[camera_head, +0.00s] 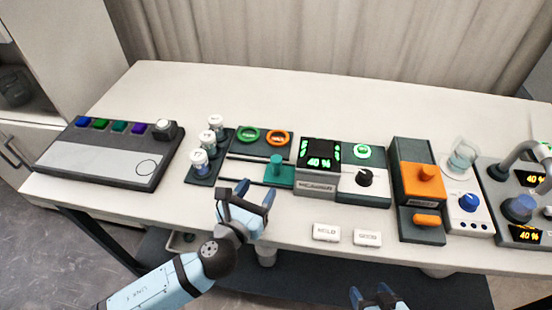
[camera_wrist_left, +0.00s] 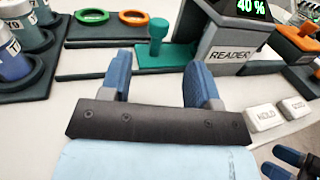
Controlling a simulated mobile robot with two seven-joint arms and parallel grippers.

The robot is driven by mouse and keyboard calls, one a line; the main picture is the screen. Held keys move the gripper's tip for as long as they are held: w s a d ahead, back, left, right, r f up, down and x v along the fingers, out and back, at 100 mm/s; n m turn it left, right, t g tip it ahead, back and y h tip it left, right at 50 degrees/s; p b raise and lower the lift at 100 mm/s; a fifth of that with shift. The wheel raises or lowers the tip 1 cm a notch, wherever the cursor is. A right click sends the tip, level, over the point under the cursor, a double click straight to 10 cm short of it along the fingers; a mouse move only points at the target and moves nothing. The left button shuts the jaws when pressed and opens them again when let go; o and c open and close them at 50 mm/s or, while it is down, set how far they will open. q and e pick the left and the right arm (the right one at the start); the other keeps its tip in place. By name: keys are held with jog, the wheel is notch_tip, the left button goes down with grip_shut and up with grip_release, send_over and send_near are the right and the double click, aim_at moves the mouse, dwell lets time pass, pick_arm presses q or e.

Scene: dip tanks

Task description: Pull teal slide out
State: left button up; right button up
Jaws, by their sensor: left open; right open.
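The teal slide (camera_head: 280,176) is a flat teal plate with an upright teal knob, set at the right end of a dark panel next to the reader (camera_head: 318,166). It also shows in the left wrist view (camera_wrist_left: 165,58), beyond my fingers. My left gripper (camera_head: 256,194) is open and empty at the table's front edge, a little short of the slide and not touching it. In the left wrist view its two blue fingers (camera_wrist_left: 153,80) stand apart with the knob between and beyond them. My right gripper (camera_head: 369,294) is open and empty at the bottom, in front of the table.
Green (camera_head: 247,134) and orange (camera_head: 279,138) rings lie behind the slide. Several white-capped vials (camera_head: 199,161) stand to its left. HOLD (camera_head: 326,233) and another white block (camera_head: 367,238) lie at the front edge. An orange-knobbed device (camera_head: 420,180) stands right. The back of the table is clear.

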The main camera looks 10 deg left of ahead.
aim_at(274, 164)
pick_arm(q)
jog(key=x, duration=1)
jog(key=shift+w+d, duration=0.1)
jog(key=shift+w, duration=0.25)
